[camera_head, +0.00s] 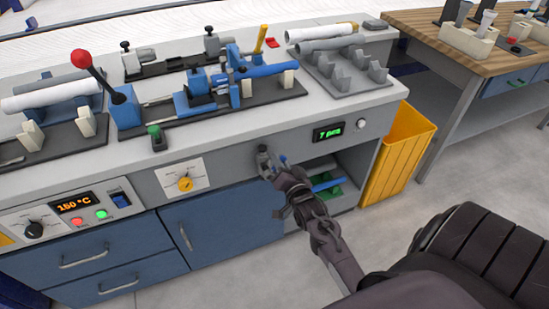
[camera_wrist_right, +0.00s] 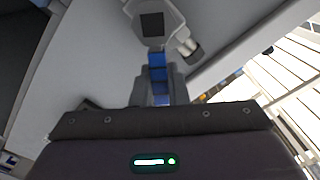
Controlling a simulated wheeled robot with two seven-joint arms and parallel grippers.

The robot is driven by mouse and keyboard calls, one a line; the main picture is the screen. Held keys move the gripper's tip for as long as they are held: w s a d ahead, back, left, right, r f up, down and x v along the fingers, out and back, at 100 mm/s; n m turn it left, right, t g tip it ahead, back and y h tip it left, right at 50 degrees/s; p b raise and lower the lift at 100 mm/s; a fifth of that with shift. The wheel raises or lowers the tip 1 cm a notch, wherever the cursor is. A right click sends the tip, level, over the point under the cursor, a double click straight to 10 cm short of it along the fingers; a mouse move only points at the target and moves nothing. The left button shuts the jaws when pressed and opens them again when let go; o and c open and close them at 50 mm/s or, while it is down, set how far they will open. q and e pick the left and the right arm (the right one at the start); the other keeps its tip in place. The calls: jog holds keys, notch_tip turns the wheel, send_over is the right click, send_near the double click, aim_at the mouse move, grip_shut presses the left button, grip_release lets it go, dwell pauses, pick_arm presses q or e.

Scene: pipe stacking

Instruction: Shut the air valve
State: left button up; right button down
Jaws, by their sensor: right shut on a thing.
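The air valve (camera_head: 264,158) is a small grey fitting on the front face of the workbench, left of a green-lit pressure display. In the right wrist view the valve's grey body (camera_wrist_right: 150,24) is straight ahead at the top, with a blue handle (camera_wrist_right: 157,72) reaching toward me. My right gripper (camera_head: 277,172) is at the valve in the head view. In the right wrist view its fingers (camera_wrist_right: 160,86) lie on both sides of the blue handle, shut on it. The fingers hide part of the handle. My left gripper is not in view.
The pressure display (camera_head: 328,132) appears to read 7. An open shelf with a green bin (camera_head: 330,193) is below it, beside my right arm. A yellow bin (camera_head: 400,155) stands at the bench's right end. A blue cabinet door (camera_head: 225,220) is left of my gripper.

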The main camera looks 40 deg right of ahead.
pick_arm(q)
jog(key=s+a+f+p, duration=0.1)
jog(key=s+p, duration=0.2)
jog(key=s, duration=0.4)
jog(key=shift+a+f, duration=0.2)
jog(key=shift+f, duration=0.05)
pick_arm(e)
jog(key=shift+s+d+f+m, duration=0.1)
jog(key=shift+d+f+m, duration=0.45)
jog(key=shift+m, duration=1.2)
jog(key=shift+s+d+f+m, duration=0.1)
jog(key=shift+f+m, duration=0.8)
jog(key=shift+m, duration=0.8)
jog(key=shift+d+f+m, duration=0.35)
jog(key=shift+f+m, duration=0.35)
jog(key=shift+m, duration=1.05)
jog(key=c, duration=1.4)
grip_release()
jog(key=shift+c, duration=0.2)
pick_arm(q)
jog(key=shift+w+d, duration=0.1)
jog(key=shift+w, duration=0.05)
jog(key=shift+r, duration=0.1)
